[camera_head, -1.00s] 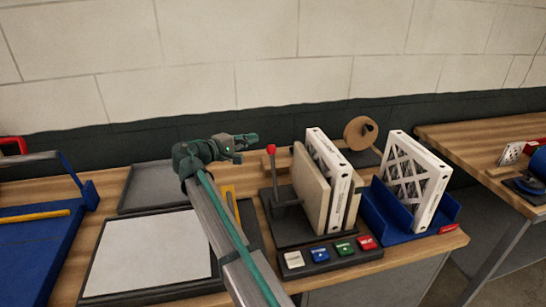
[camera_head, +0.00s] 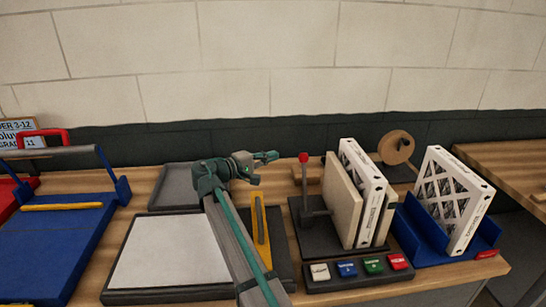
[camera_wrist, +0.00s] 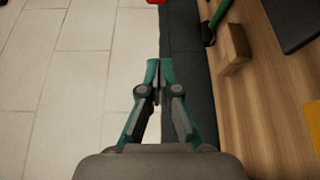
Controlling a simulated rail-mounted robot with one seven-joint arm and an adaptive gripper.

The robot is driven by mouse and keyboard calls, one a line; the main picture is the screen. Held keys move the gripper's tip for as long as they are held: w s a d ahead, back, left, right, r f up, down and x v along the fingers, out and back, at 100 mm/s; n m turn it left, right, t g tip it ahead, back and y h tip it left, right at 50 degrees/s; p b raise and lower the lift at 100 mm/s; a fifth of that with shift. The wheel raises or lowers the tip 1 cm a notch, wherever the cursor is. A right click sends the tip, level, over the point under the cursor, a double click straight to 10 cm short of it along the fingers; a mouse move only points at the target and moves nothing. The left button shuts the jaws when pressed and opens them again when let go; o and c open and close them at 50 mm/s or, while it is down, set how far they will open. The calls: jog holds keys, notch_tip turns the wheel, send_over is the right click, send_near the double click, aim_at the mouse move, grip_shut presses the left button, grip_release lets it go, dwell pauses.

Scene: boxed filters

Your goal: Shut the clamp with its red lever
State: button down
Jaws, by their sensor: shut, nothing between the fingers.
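The clamp stands right of centre in the head view, on a dark base (camera_head: 318,238). Its lever stands upright with a red knob (camera_head: 303,158) on top. A pale plate (camera_head: 340,200) stands beside a white boxed filter (camera_head: 363,192) in the clamp; I cannot tell whether they touch. My gripper (camera_head: 268,157) is left of the red knob, apart from it, with its fingers pointing right. In the wrist view my gripper (camera_wrist: 158,68) is shut and empty. A red thing (camera_wrist: 155,2) is cut off at the top edge there; I cannot tell what it is.
Another filter (camera_head: 450,200) stands in a blue holder (camera_head: 424,235). A button panel (camera_head: 358,272) lies before the clamp. A tape roll (camera_head: 397,147) stands behind. A grey tray (camera_head: 172,187) and white pad (camera_head: 165,250) lie left. A wooden block (camera_wrist: 235,48) shows in the wrist view.

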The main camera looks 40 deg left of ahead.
jog(key=p+x, duration=0.2)
jog(key=x, duration=0.6)
jog(key=s+d, duration=0.1)
jog(key=s+d+p, duration=0.1)
jog(key=d, duration=0.1)
jog(key=shift+d+r, duration=0.15)
jog(key=shift+d, duration=0.1)
